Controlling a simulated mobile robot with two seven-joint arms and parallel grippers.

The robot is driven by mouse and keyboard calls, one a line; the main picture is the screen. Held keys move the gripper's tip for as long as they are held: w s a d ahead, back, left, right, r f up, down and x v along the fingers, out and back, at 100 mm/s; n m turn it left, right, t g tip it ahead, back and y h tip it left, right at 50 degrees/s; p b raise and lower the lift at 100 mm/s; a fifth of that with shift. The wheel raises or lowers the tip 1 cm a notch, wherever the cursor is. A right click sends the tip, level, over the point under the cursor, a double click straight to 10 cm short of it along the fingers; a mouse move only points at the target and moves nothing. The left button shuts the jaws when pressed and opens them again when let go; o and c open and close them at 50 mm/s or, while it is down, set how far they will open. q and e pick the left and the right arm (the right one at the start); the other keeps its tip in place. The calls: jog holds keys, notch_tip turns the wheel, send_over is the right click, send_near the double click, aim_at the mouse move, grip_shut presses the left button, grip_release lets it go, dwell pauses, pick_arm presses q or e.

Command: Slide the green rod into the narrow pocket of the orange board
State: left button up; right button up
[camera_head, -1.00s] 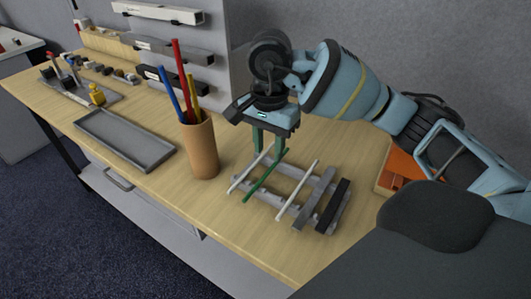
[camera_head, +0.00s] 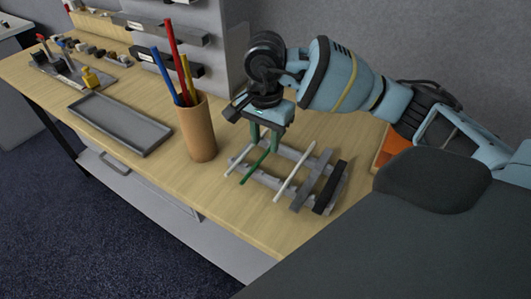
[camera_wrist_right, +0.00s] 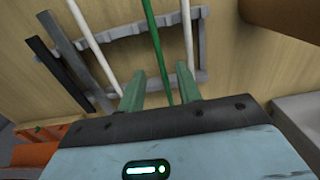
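The green rod (camera_head: 256,164) lies across a grey rack, between two white rods; it also shows in the right wrist view (camera_wrist_right: 156,45). My right gripper (camera_head: 265,145) is over the rack's back part, pointing down. In the right wrist view its two green fingers (camera_wrist_right: 162,82) are apart, one on each side of the green rod, with a gap showing on both sides. The orange board (camera_head: 396,146) shows only in part at the right, behind my arm; an orange piece also shows in the right wrist view (camera_wrist_right: 35,152). Its narrow pocket cannot be made out. My left gripper is out of view.
The grey rack (camera_head: 273,181) also holds white rods (camera_head: 296,177), a grey bar (camera_head: 313,180) and a black bar (camera_head: 331,187). A tan cup (camera_head: 197,130) with coloured sticks stands left of the rack. A grey tray (camera_head: 120,124) lies farther left. Bare tabletop lies in front of the rack.

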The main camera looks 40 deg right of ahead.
aim_at(265, 153)
jog(key=shift+w+f, duration=0.1)
jog(key=shift+f, duration=1.45)
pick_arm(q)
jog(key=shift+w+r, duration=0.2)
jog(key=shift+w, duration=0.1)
pick_arm(e)
jog(key=c, duration=0.7)
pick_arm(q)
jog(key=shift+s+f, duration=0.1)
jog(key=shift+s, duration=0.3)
pick_arm(e)
grip_shut()
jog(key=shift+r, duration=0.1)
